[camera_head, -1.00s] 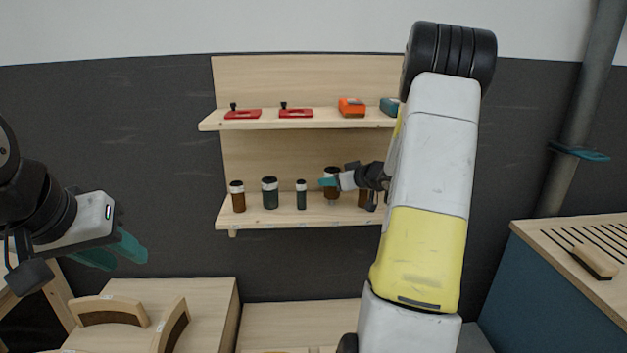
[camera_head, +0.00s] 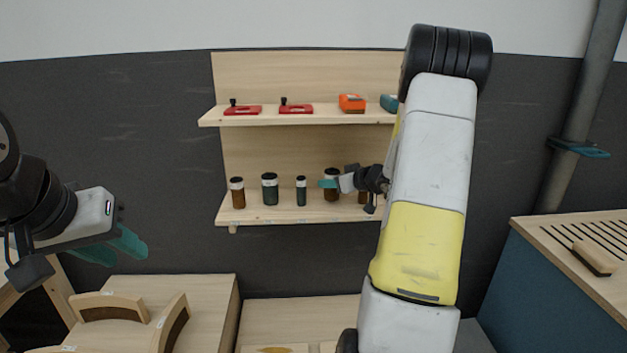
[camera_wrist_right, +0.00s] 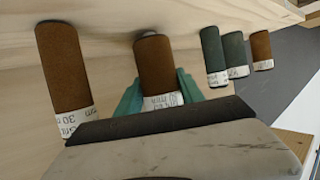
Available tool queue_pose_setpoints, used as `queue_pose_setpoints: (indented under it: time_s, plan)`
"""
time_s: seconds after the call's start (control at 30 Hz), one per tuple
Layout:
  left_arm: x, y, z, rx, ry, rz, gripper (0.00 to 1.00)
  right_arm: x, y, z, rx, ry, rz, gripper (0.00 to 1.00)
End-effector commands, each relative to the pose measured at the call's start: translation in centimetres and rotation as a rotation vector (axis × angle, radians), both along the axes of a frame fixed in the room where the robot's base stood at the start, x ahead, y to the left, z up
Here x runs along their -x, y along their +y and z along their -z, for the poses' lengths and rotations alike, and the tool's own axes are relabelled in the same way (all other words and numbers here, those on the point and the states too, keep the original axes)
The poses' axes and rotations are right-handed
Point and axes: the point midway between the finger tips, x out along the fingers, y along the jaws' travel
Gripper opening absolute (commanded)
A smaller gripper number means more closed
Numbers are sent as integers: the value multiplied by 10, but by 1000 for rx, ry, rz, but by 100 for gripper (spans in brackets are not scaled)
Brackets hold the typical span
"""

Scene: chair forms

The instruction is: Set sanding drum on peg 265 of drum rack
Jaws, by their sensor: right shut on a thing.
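My right gripper (camera_head: 330,184) is shut on a brown sanding drum (camera_head: 332,192) with a pale label band, upright at the lower shelf of the drum rack (camera_head: 270,221). In the right wrist view, the teal fingers (camera_wrist_right: 160,95) close on both sides of the held drum (camera_wrist_right: 157,62). The drum's lower end is close to the shelf; I cannot tell whether it sits on a peg. The peg is hidden and the peg numbers on the shelf edge are too small to read. My left gripper (camera_head: 120,248) is open and empty at the left.
A brown drum (camera_head: 238,194), a large green drum (camera_head: 270,191) and a slim green drum (camera_head: 301,192) stand left of the held one. Another brown drum (camera_wrist_right: 60,70) stands close on its other side. Red tools (camera_head: 243,110) lie on the upper shelf.

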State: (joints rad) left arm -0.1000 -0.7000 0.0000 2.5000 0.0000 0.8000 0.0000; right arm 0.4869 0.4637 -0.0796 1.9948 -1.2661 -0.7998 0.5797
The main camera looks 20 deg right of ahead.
Motion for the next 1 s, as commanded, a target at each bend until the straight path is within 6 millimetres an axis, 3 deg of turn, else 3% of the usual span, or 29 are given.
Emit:
queue_pose_setpoints:
  time_s: [0.47,0.5,0.6,1.0]
  plan:
    - [0,0,0,0,0,0,34,0,0,9,0,-1,1,0]
    - [0,0,0,0,0,0,34,0,0,9,0,-2,1,49]
    - [0,0,0,0,0,0,34,0,0,9,0,-1,1,68]
    - [0,0,0,0,0,0,34,6,-3,7,1,0,2,70]
